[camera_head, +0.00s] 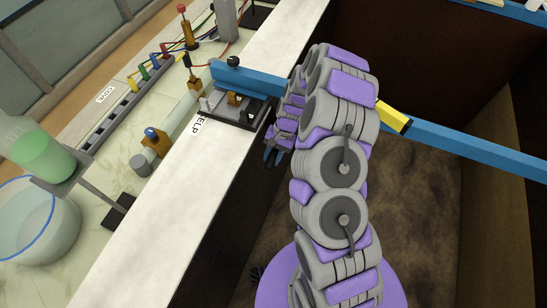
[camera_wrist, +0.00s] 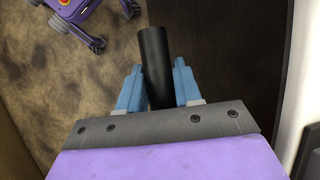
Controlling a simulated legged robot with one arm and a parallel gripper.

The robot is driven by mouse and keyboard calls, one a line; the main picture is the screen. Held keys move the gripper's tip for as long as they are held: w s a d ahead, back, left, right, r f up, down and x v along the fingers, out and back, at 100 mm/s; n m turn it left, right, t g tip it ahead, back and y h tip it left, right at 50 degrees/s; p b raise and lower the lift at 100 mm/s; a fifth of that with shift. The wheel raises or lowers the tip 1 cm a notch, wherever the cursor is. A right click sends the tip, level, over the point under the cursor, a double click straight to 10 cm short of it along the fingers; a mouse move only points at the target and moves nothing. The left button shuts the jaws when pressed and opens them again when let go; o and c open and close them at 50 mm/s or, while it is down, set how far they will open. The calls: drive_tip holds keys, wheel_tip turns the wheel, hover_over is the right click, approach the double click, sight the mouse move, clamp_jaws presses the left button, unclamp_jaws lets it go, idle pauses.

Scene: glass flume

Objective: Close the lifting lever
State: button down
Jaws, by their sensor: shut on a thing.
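A black round handle (camera_wrist: 153,50), which looks like the lifting lever's grip, stands between the two blue fingers of my gripper (camera_wrist: 158,82) in the wrist view. The fingers are shut on it, and its far end sticks out past the fingertips. In the head view my gripper (camera_head: 274,156) is just inside the flume wall, below a dark metal mount (camera_head: 228,108). The handle cannot be made out there, and how the lever joins the mount is hidden by my arm and gripper.
A blue beam (camera_head: 470,147) with a yellow block (camera_head: 393,117) crosses the flume behind my arm. The white wall top (camera_head: 150,218) runs beside my gripper.

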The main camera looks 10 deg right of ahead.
drive_tip(key=shift+r+g+y, duration=0.4)
drive_tip(key=shift+r+g, duration=0.1)
drive_tip(key=shift+r, duration=0.75)
drive_tip(key=c, duration=0.8)
unclamp_jaws()
drive_tip(key=shift+c, duration=0.2)
drive_tip(key=p+v, duration=0.2)
drive_tip(key=v, duration=1.5)
drive_tip(key=shift+d, duration=0.15)
